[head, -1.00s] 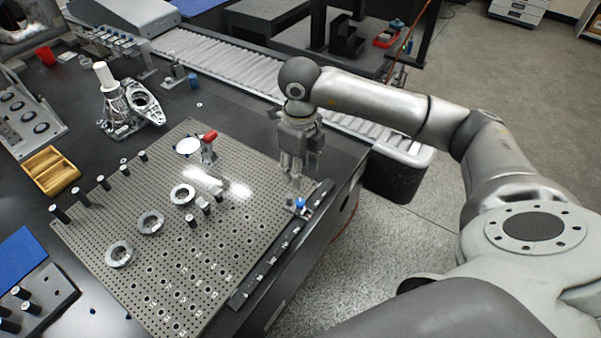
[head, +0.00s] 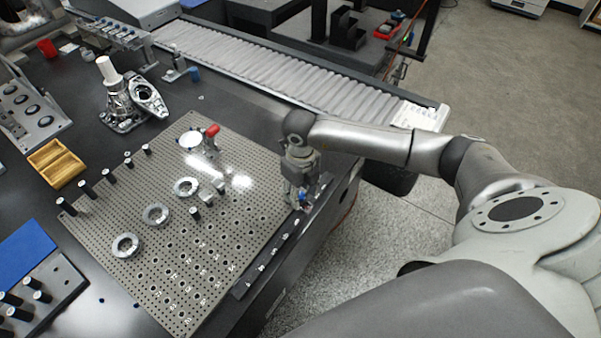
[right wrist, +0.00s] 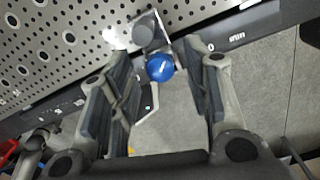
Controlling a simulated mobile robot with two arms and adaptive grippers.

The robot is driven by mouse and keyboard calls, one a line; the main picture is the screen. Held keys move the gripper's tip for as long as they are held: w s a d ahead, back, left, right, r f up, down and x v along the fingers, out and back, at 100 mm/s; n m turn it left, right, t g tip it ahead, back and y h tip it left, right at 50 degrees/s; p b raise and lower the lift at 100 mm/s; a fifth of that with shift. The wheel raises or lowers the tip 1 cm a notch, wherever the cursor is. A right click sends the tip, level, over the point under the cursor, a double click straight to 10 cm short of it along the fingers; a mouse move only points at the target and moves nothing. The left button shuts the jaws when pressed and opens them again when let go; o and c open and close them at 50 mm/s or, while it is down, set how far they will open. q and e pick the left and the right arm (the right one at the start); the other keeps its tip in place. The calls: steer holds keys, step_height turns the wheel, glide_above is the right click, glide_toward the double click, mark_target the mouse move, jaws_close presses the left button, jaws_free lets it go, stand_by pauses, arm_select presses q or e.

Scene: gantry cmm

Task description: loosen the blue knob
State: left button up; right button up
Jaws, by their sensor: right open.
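The blue knob (right wrist: 160,67) sits on a small metal fixture (right wrist: 146,30) at the edge of the perforated plate (head: 165,265). In the head view the knob (head: 303,197) is a small blue spot, partly hidden by my right gripper (head: 298,203). My right gripper points down at the plate's right edge. In the right wrist view its two fingers stand apart, one on each side of the knob, with gaps on both sides. I cannot tell how deep the knob lies between them. My left gripper is not in view.
Metal rings (head: 157,215), black pegs (head: 194,213) and a red-handled clamp (head: 211,132) stand on the plate. A numbered dark rail (head: 262,268) runs along its right edge. A roller conveyor (head: 270,75) lies behind. Open floor lies to the right.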

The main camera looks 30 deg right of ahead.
jaws_close()
steer(key=shift+f+n+b, duration=0.15)
steer(key=shift+n+b, duration=0.35)
steer(key=shift+b, duration=0.1)
steer(key=shift+w+n+b, duration=0.1)
steer(key=shift+n+b, duration=0.8)
steer(key=shift+n, duration=0.1)
steer(key=shift+n+b, duration=0.45)
steer(key=shift+n, duration=0.35)
jaws_free()
